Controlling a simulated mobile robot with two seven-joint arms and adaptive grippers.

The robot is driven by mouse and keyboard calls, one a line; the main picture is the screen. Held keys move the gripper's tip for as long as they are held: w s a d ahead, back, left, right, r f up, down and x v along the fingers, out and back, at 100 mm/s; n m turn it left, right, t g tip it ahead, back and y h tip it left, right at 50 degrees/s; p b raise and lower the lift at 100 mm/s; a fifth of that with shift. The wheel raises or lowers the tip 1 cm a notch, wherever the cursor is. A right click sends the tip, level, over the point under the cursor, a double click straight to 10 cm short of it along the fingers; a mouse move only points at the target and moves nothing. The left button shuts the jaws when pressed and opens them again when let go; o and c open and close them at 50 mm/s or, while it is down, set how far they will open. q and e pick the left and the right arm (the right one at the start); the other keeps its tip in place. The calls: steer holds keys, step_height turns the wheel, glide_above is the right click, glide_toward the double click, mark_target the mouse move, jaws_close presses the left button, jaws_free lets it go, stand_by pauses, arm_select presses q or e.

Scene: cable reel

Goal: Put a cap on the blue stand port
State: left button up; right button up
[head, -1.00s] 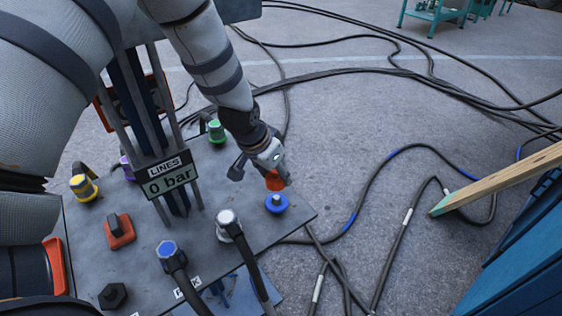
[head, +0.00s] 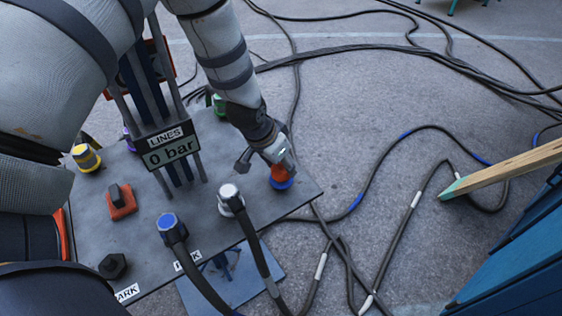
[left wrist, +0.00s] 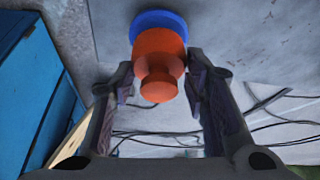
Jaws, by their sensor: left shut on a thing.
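The blue stand port (head: 283,184) is at the right corner of the grey stand plate. The orange cap (head: 279,171) is at the port, with its lower end against the blue ring. My left gripper (head: 277,163) is shut on the cap from above. In the left wrist view the cap (left wrist: 158,68) lies between the two fingertips, with the blue ring (left wrist: 158,20) directly behind it. I cannot tell how far the cap is seated. My right gripper is not in view.
The stand plate (head: 200,215) also holds a 0 bar display (head: 171,151), a yellow-capped port (head: 86,158), a red-based knob (head: 121,200) and two parked hoses. Black cables cross the floor. A wooden beam (head: 505,170) and blue panel (head: 520,260) stand at right.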

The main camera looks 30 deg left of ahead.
arm_select(q)
steer(key=shift+f, duration=0.1)
stand_by(0.3)
steer(key=shift+f, duration=0.3)
steer(key=o, duration=1.2)
steer(key=v, duration=1.2)
steer(key=shift+r, duration=0.1)
